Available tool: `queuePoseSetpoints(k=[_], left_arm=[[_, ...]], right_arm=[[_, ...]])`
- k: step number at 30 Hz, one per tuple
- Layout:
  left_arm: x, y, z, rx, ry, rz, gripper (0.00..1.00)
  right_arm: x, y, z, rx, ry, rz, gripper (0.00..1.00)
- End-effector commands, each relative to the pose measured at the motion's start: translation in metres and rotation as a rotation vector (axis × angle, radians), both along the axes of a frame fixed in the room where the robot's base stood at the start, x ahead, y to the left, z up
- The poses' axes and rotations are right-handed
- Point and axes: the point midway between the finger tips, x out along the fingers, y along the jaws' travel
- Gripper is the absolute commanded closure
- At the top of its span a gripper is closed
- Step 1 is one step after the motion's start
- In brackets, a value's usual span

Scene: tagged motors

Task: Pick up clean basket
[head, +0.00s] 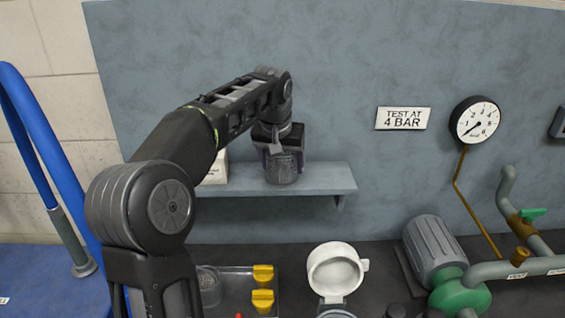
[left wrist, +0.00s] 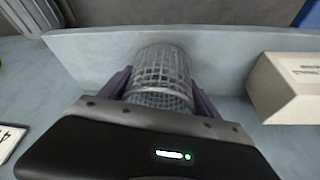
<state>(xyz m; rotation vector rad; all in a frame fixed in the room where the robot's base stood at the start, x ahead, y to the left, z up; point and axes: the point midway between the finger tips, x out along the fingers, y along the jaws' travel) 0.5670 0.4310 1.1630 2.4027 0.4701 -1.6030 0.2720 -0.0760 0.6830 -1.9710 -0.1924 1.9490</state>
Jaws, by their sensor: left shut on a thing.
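A clean basket (head: 283,168), a round grey wire-mesh cylinder, is at the wall shelf (head: 325,178) in the head view. My left gripper (head: 283,150) reaches down from above and is shut on it. In the left wrist view the basket (left wrist: 162,75) sits between the two purple-grey fingers of my left gripper (left wrist: 160,92), one on each side. I cannot tell whether the basket's bottom touches the shelf. A second mesh basket (head: 208,287) is low on the bench, partly hidden by my left arm. My right gripper is not in view.
A white box (head: 216,168) stands on the shelf left of the basket; it also shows in the wrist view (left wrist: 288,85).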

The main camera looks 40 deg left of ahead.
Motion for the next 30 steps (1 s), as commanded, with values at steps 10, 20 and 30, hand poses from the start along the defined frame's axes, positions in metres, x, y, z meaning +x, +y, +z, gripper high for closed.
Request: queuePoseSetpoints(k=[10,20,30], left_arm=[[0.001,0.0,0.02,0.002,-0.004,0.0,0.75],[0.001,0.0,0.086,0.001,-0.002,0.0,0.75],[0.0,0.0,0.101,0.001,0.0,0.0,0.75]], right_arm=[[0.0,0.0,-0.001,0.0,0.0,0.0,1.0],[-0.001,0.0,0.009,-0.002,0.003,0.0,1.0],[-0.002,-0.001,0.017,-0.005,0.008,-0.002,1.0]])
